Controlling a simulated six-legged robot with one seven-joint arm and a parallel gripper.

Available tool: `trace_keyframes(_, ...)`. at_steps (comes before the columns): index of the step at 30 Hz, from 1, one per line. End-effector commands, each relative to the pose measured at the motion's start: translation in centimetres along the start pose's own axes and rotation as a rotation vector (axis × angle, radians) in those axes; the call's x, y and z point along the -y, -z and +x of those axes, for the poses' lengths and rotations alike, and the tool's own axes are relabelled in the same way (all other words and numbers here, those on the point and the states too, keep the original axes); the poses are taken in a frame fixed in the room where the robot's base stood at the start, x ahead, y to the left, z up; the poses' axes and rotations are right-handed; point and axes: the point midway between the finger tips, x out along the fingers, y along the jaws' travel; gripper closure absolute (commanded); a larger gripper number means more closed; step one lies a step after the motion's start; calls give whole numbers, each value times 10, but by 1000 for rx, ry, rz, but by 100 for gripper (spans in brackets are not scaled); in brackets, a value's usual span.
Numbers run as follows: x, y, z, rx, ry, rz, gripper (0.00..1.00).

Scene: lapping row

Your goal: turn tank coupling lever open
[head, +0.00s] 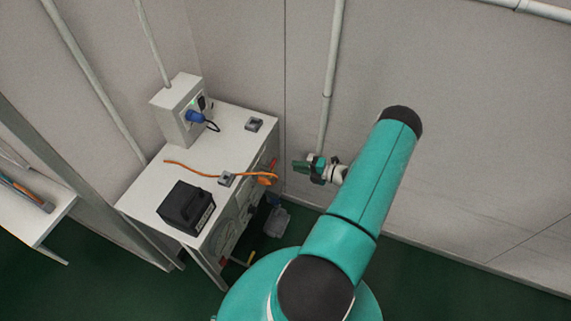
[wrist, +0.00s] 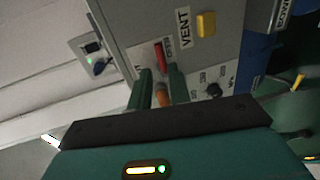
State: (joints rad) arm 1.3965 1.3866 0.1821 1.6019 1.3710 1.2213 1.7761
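No lever in view is legibly marked as the tank coupling lever. A yellow handle shows low by the cabinet in the head view (head: 245,262). A yellow lever-like piece is at the right of the wrist view (wrist: 299,81); I cannot tell if they are the same. A red handle (wrist: 159,55) is on the grey panel beyond my fingertips. My gripper (head: 303,166) is to the right of the cabinet in the head view. In the wrist view its two green fingers (wrist: 162,87) are apart. An orange piece (wrist: 162,98) shows between them, seemingly behind and not held.
The white bench (head: 150,183) carries a black box (head: 186,208), an orange cable (head: 193,171) and a grey socket box (head: 180,112) with a blue plug. The panel has a yellow block (wrist: 206,24) beside "VENT". A clear container (head: 277,222) stands below. Floor at right is clear.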

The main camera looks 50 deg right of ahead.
Motion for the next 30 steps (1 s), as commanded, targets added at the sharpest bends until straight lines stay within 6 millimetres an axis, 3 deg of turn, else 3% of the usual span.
trace_keyframes(3, 0, 0, -20, 1, 1, 0, 81)
trace_keyframes(9, 0, 0, -32, -1, -1, 1, 81)
trace_keyframes(26, 0, 0, -32, -1, 0, 1, 81)
trace_keyframes(30, -12, 1, -26, -35, 14, -48, 81)
